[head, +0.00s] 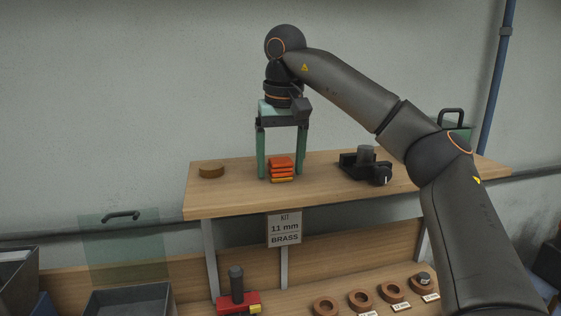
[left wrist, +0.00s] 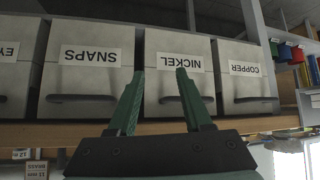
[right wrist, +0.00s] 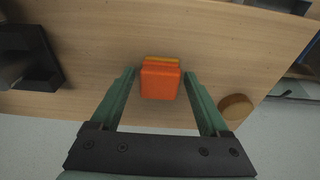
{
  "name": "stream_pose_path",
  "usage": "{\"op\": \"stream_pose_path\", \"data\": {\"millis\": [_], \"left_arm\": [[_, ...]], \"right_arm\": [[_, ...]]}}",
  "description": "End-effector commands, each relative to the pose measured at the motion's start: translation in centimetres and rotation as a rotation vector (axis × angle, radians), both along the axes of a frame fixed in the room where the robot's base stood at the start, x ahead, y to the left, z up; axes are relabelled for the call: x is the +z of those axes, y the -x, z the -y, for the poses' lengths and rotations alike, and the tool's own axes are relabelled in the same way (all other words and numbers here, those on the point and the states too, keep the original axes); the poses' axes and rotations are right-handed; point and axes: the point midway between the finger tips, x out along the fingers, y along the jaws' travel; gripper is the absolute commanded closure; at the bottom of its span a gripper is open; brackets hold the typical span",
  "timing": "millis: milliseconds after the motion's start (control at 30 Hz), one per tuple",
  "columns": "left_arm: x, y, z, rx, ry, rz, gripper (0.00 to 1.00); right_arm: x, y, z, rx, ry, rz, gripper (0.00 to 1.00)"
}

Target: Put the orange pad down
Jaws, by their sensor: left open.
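A small stack of orange pads (head: 280,166) sits on the wooden shelf (head: 225,190), with a yellower layer at the bottom. My right gripper (head: 281,176) points straight down over the stack, one finger on each side. In the right wrist view the top orange pad (right wrist: 160,82) lies between the fingertips with a gap on both sides, so the right gripper (right wrist: 160,76) is open. My left gripper (left wrist: 154,74) is open and empty, facing labelled bins; it is not in the head view.
A round wooden disc (head: 211,170) lies left of the stack and a black device (head: 366,166) stands right of it on the shelf. Below are a red tool with a black handle (head: 237,290) and several wooden rings (head: 360,299). The left wrist view shows a NICKEL bin (left wrist: 180,80).

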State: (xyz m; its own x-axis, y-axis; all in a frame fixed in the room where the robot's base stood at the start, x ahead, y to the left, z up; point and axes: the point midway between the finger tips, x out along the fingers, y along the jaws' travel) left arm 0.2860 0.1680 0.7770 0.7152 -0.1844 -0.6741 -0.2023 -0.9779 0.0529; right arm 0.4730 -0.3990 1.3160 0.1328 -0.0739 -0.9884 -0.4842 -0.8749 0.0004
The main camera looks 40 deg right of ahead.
Motion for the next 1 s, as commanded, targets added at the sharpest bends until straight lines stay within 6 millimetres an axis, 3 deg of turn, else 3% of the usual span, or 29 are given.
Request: {"op": "stream_pose_path", "data": {"millis": [467, 1000], "left_arm": [[0.0, 0.0, 0.0, 0.0, 0.0, 0.0, 0.5], [0.0, 0.0, 0.0, 0.0, 0.0, 0.0, 0.5]], "right_arm": [[1.2, 0.1, -0.1, 0.001, 0.001, 0.002, 0.15], [9.1, 1.1, -0.7, -0.001, 0.003, 0.002, 0.15]]}}
